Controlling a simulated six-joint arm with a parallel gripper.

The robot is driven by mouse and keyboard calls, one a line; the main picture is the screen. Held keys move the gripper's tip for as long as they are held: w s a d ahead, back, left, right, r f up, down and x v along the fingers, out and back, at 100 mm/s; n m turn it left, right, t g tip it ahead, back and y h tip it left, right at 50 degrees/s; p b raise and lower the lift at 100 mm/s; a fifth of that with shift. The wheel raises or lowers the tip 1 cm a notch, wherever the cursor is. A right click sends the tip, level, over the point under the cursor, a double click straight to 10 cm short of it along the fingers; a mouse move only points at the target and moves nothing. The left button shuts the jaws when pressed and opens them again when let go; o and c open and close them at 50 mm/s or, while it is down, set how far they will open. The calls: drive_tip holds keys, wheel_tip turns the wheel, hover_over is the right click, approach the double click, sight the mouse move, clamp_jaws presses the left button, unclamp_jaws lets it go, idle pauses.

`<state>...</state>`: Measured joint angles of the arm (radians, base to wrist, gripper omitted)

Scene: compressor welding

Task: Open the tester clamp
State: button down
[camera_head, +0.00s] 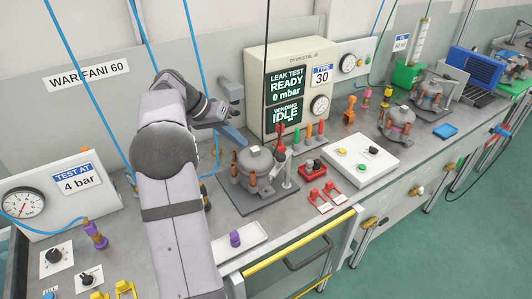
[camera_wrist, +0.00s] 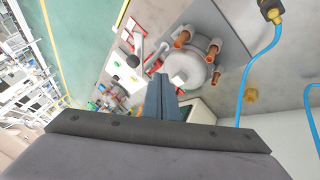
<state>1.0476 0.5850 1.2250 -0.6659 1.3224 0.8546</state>
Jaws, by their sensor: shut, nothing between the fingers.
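The compressor (camera_head: 256,162) is a grey domed pot with copper stubs, standing on a dark plate on the bench. It also shows in the wrist view (camera_wrist: 187,68). Beside its right side in the head view stands a grey post (camera_head: 287,172), with a red part near its top, which looks like the tester clamp. In the wrist view a grey lever arm (camera_wrist: 140,45) shows beside the compressor; whether the clamp is open or shut is unclear. My gripper (camera_head: 242,147) is shut and empty, above and left of the compressor; its blue-grey fingers (camera_wrist: 160,78) show in the wrist view.
The leak tester (camera_head: 290,90) behind reads READY, 0 mbar, winding IDLE. A white button box (camera_head: 351,159) and red tags (camera_head: 325,200) lie to the right. A white tray (camera_head: 255,241) with a purple plug is in front. Blue hoses (camera_head: 190,45) hang near my arm.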

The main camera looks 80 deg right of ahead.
sight(279, 164)
drive_tip(key=s+d+f+p, duration=0.2)
drive_tip(key=s+f+p, duration=0.2)
drive_tip(key=s+f, duration=0.2)
drive_tip(key=shift+s+d+p, duration=0.3)
drive_tip(key=shift+s+p, duration=0.1)
drive_tip(key=shift+s, duration=0.45)
drive_tip(key=shift+s+f+b, duration=0.1)
drive_tip(key=shift+f+b, duration=0.05)
drive_tip(key=shift+b, duration=0.15)
drive_tip(key=b, duration=0.1)
drive_tip(key=s+a+n+b, duration=0.1)
drive_tip(key=b, duration=0.1)
drive_tip(key=shift+f+t+h, duration=0.2)
drive_tip(key=shift+t+h, duration=0.1)
drive_tip(key=shift+s+a+r+n+b, duration=0.3)
drive_tip(key=shift+s+b, duration=0.2)
drive_tip(key=shift+b, duration=0.1)
